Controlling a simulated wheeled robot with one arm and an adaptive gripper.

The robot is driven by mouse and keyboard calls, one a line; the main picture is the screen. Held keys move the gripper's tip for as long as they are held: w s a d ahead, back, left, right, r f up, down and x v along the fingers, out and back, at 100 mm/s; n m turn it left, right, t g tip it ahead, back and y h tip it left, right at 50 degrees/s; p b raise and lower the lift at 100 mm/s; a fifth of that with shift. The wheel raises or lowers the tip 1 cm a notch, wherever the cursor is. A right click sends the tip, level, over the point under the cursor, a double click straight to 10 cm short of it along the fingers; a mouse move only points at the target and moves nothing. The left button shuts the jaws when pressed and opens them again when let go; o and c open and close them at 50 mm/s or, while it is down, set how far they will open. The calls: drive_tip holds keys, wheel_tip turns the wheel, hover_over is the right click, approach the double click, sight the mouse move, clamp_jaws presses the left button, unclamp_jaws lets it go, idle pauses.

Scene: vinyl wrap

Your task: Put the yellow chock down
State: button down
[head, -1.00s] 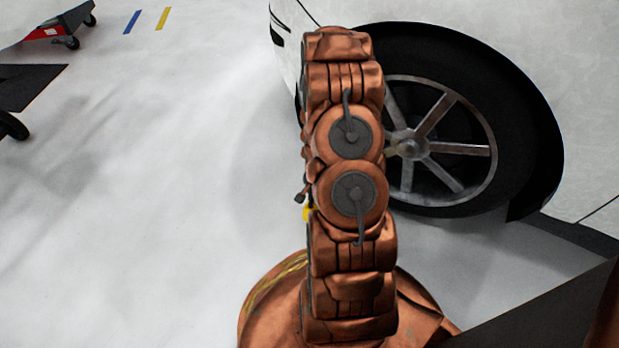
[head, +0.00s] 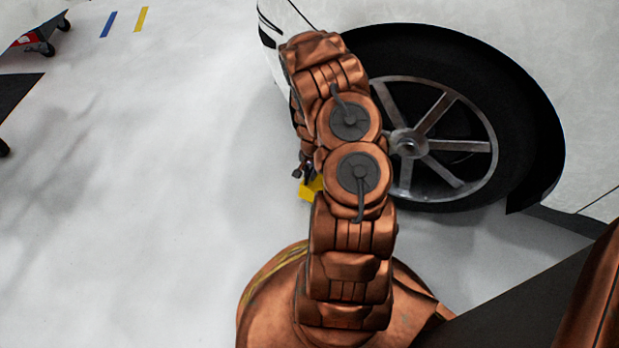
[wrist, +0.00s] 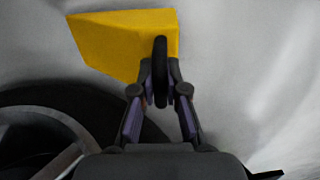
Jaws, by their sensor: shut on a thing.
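The yellow chock (wrist: 120,40) is a wedge-shaped block at the top of the wrist view, with a dark round handle or ring (wrist: 160,72) on its near side. My gripper (wrist: 160,85) is shut on that dark part, with one finger on each side. In the head view only a small yellow part of the chock (head: 311,189) shows left of my arm, which hides the rest and most of my gripper. Whether the chock touches the floor cannot be told.
A white car's wheel (head: 440,150) stands close to the right of my arm and also shows at lower left in the wrist view (wrist: 40,105). The pale floor (head: 150,200) to the left is clear. Wheeled equipment (head: 30,40) stands at far left.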

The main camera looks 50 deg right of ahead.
sight(307, 190)
wheel_tip(307, 190, down, 4)
drive_tip(key=shift+a+r+b, duration=0.1)
drive_tip(key=shift+r+b, duration=0.15)
drive_tip(key=shift+b, duration=0.65)
drive_tip(key=shift+r, duration=0.1)
drive_tip(key=c, duration=1.2)
unclamp_jaws()
